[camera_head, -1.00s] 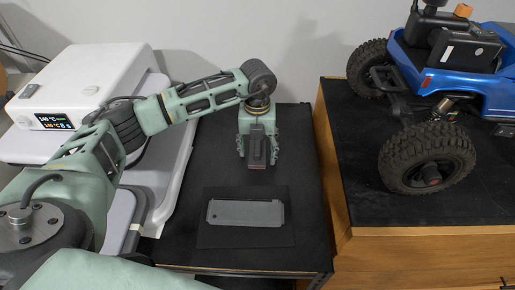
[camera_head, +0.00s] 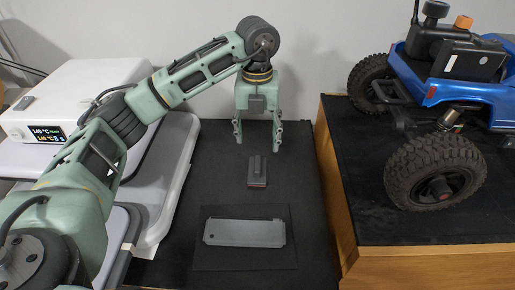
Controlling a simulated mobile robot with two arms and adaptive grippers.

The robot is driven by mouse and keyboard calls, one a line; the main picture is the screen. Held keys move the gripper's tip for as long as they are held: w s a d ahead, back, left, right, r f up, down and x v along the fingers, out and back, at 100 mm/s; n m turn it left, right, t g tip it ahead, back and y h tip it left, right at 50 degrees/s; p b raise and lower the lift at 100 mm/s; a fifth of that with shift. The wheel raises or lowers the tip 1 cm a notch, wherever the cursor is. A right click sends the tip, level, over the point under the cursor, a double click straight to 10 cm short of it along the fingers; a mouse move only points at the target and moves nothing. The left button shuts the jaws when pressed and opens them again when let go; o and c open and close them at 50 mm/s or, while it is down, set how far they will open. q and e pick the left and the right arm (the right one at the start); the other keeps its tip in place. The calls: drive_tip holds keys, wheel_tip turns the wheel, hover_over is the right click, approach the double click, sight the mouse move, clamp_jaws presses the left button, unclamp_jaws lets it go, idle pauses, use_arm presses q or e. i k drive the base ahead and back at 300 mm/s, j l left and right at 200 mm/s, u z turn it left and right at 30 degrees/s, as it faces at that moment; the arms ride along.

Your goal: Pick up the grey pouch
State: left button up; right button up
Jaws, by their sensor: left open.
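A flat grey rectangular piece (camera_head: 245,232), which looks like the grey pouch, lies on a black mat (camera_head: 240,262) near the front of the dark table. It has a small dark hole near its left end. My left gripper (camera_head: 258,141) hangs fingers-down over the far part of the table, behind the grey piece. It is open and empty, with its fingers spread. A small dark grey block (camera_head: 257,171) lies on the table just in front of the fingers, apart from them. My right gripper is not in view.
A white heating machine (camera_head: 75,95) with a lit display stands at the left. A wooden bench (camera_head: 345,225) with a black top rises at the right, bearing a blue crawler truck (camera_head: 455,95) with large tyres. The dark table between is mostly bare.

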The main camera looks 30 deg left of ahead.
sight(220, 231)
drive_tip(key=k+l, duration=0.5)
drive_tip(key=k, duration=0.15)
drive_tip(key=k+l, duration=0.5)
drive_tip(key=k, duration=0.2)
